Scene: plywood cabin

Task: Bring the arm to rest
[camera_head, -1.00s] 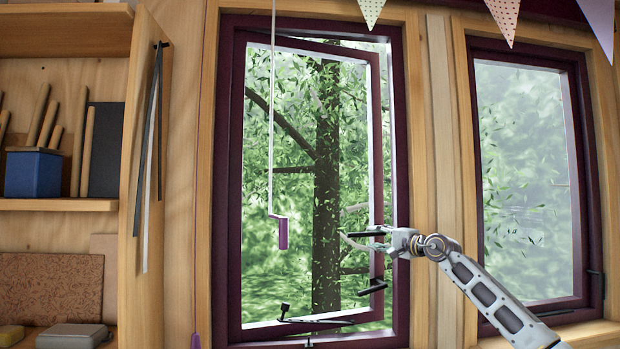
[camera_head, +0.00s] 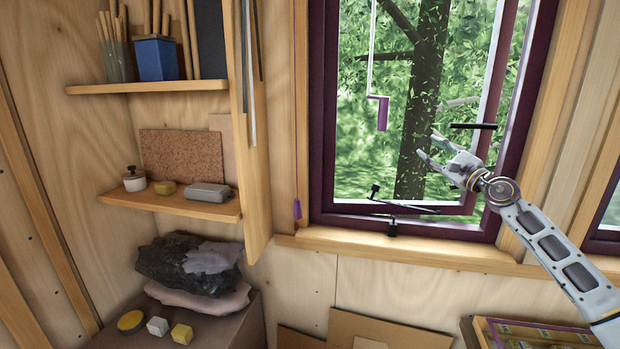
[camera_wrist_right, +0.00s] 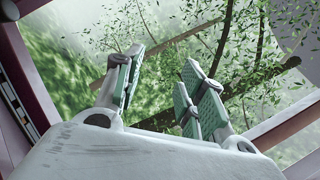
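My right gripper (camera_head: 436,150) is in front of the open window at the right of the head view. Its fingers are spread apart with nothing between them. In the right wrist view the right gripper (camera_wrist_right: 156,88) shows its green finger pads apart, with leaves and branches behind them. My right arm reaches in from the lower right. The window frame (camera_head: 520,130) is dark purple, and a black handle (camera_head: 473,126) shows just above the gripper; I cannot tell whether they touch. My left gripper is not in view.
A purple pull handle (camera_head: 382,113) hangs on a cord left of the gripper. A wooden sill (camera_head: 400,248) runs below the window. Shelves (camera_head: 185,204) with jars and boxes stand at the left. A box (camera_head: 540,335) sits at the lower right.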

